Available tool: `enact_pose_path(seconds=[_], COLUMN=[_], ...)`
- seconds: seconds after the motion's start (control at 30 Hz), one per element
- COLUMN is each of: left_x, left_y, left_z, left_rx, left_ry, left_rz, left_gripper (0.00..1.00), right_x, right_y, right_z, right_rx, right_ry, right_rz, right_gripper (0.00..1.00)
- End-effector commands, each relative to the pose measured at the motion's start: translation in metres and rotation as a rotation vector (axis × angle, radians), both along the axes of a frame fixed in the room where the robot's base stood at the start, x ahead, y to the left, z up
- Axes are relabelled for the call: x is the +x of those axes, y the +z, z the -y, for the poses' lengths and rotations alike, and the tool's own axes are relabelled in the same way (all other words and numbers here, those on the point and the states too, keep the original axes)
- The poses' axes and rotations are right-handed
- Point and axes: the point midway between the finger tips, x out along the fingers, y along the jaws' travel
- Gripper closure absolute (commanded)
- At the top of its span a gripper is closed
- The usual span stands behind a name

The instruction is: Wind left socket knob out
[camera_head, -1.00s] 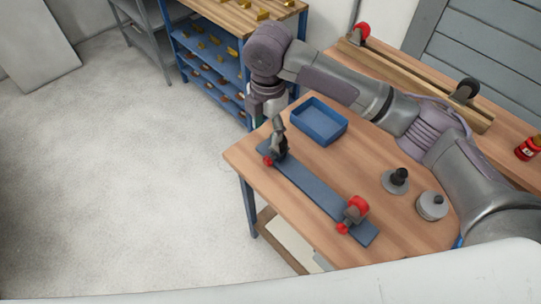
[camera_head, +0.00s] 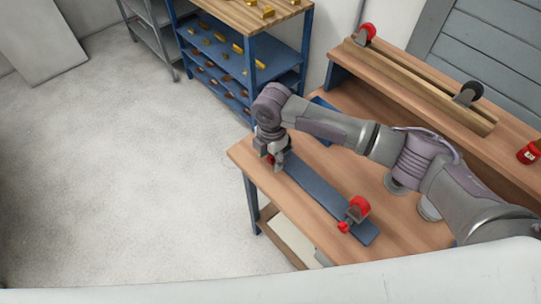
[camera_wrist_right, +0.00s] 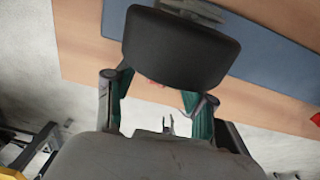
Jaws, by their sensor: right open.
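A blue-grey bar (camera_head: 315,189) lies along the front of the workbench; it also shows in the right wrist view (camera_wrist_right: 265,42). At its left end, my right gripper (camera_head: 275,162) points down over the left socket and covers most of it. A small red patch, likely the left knob, shows beside the fingers. In the right wrist view the gripper (camera_wrist_right: 158,95) is open, with green inner pads. A dark rounded block (camera_wrist_right: 180,48), apparently part of the left socket, hides much of the space ahead. A sliver of red (camera_wrist_right: 155,83) shows below it. Contact cannot be told. My left gripper is not in view.
The right socket (camera_head: 358,208) with its red knob (camera_head: 343,227) stands at the bar's other end. A blue tray (camera_head: 322,103) is mostly hidden behind my right arm. A raised shelf (camera_head: 400,92) runs along the back. Open floor lies left of the bench.

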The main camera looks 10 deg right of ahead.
Motion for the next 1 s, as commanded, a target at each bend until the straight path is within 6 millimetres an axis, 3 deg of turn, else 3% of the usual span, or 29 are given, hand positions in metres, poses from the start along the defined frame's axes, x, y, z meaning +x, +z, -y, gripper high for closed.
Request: enact_pose_path(seconds=[0.13, 0.47, 1.0], left_x=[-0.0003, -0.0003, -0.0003], left_y=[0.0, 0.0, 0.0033], left_z=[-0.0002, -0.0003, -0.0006], left_rx=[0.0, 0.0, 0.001], left_ry=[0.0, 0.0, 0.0], left_rz=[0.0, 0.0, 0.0], left_gripper=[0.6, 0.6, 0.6], right_x=[-0.0001, 0.0, 0.0025], right_y=[0.0, 0.0004, 0.0007], right_z=[-0.0001, 0.0001, -0.003], right_rx=[0.0, -0.001, -0.094], right_ry=[0.0, 0.0, -0.002], right_rz=[0.0, -0.001, -0.131], right_gripper=[0.45, 1.0, 1.0])
